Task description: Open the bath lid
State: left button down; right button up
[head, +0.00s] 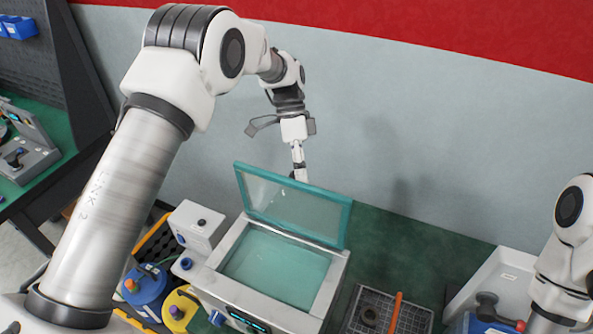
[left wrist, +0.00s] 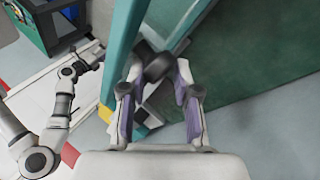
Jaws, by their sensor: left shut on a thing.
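The bath (head: 325,290) is a white box holding pale teal liquid, with a lit display on its front. Its clear lid (head: 290,208), framed in teal, stands raised and tilted up along the bath's back edge. My left gripper (head: 299,172) is behind the lid's upper part in the head view. In the left wrist view its fingers are shut on a dark round handle (left wrist: 155,66) beside the teal lid frame (left wrist: 124,40). My right arm is at the right edge of the head view, its gripper cut off. The right gripper (left wrist: 92,57) shows small and unclear in the left wrist view.
A white unit (head: 198,224) stands left of the bath, with blue (head: 146,286) and yellow (head: 180,309) containers in front. A rack (head: 418,318) with an orange stick (head: 396,310) lies to the right, near a white bin (head: 500,272). Green tabletop (head: 400,240) behind is clear.

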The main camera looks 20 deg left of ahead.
pick_arm(q)
jog(key=shift+w+a+f+g, duration=0.1)
jog(key=shift+a+f+g, duration=0.05)
jog(key=shift+f+g, duration=0.25)
jog(key=c, duration=1.1)
grip_release()
jog(key=o, duration=0.3)
jog(key=shift+a, duration=0.2)
jog(key=shift+w+r, duration=0.1)
jog(key=shift+w, duration=0.05)
jog(key=shift+a, duration=0.1)
jog(key=shift+r, duration=0.1)
